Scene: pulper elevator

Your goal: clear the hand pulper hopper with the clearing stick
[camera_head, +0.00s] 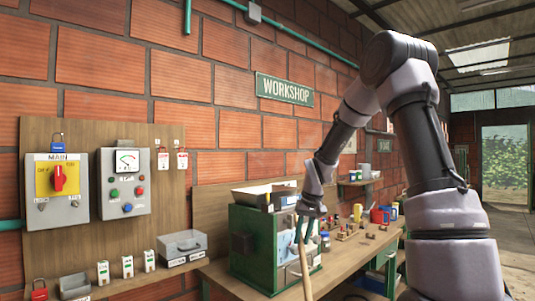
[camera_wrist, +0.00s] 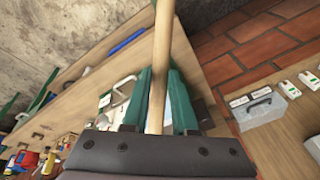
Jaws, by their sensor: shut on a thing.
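My gripper (camera_head: 304,226) is shut on a wooden stick, the clearing stick (camera_head: 305,268), in front of the green pulper (camera_head: 262,268). The stick hangs down below the fingers in the head view, slightly tilted. In the wrist view the stick (camera_wrist: 163,35) runs between the green fingers of my gripper (camera_wrist: 160,80) and out of the top of the picture. A pale flared tray, seemingly the hopper (camera_head: 252,194), sits on top of the pulper, above and left of the fingers. Its inside cannot be seen clearly, and my arm and gripper hide part of the pulper's right side.
The wooden bench (camera_head: 217,272) carries the pulper, with bottles, a red can (camera_head: 377,216) and small parts to the right. On the left wall board are a MAIN switch box (camera_head: 57,190) and a control box (camera_head: 125,181). A clear handled box (camera_head: 183,247) stands below them.

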